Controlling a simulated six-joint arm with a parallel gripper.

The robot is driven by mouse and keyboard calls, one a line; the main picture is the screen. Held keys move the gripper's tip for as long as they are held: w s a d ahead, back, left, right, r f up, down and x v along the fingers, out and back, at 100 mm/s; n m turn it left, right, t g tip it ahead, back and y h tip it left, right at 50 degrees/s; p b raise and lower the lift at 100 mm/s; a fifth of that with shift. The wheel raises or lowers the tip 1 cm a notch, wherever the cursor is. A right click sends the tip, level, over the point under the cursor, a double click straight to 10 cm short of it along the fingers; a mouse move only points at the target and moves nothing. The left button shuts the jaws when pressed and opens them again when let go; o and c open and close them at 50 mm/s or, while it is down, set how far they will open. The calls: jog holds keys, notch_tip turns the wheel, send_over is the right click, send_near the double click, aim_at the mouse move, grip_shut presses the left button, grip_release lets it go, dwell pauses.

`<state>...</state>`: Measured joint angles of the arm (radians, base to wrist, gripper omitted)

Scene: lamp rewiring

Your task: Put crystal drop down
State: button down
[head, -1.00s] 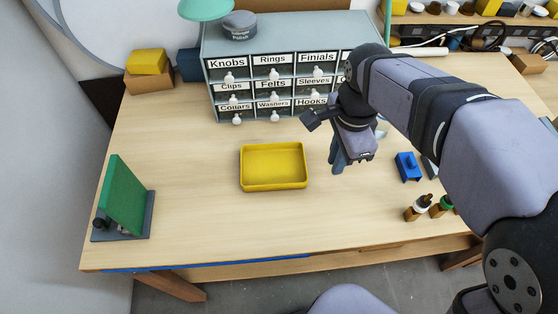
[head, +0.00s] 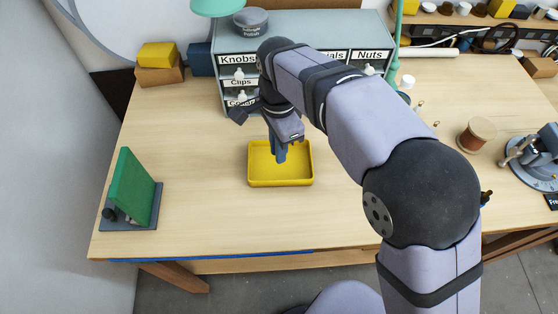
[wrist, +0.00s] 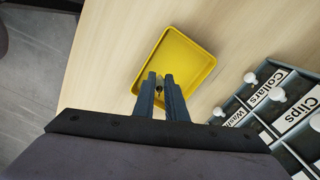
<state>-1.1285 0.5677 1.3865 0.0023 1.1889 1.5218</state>
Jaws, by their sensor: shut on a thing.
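My gripper (head: 279,152) is over the yellow tray (head: 262,183) in the head view, its fingers pointing down. The wrist view shows the fingers (wrist: 160,86) above the near part of the tray (wrist: 185,50). They are close together on a tiny dark and pale thing between the tips, which I take to be the crystal drop (wrist: 159,87). Its shape is mostly hidden by the fingers. The tray is shallow, and its visible floor is empty. I cannot tell how far the drop is above the tray floor.
The labelled drawer cabinet (head: 232,60) stands behind the tray. A green panel on a grey stand (head: 130,190) is at the left. A copper-coloured spool (head: 477,135) is at the right. The table (head: 200,215) is clear in front of the tray and to its left.

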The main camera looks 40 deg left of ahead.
jog(key=shift+f+p, duration=1)
jog(key=shift+f, duration=2.7)
jog(key=shift+f, duration=0.2)
jog(key=c, duration=2.1)
grip_release()
jog(key=shift+r, duration=0.1)
notch_tip(320, 180, up, 12)
jog(key=b, duration=0.2)
jog(key=shift+r+b, duration=0.15)
jog(key=shift+b, duration=0.15)
jog(key=shift+w, duration=0.1)
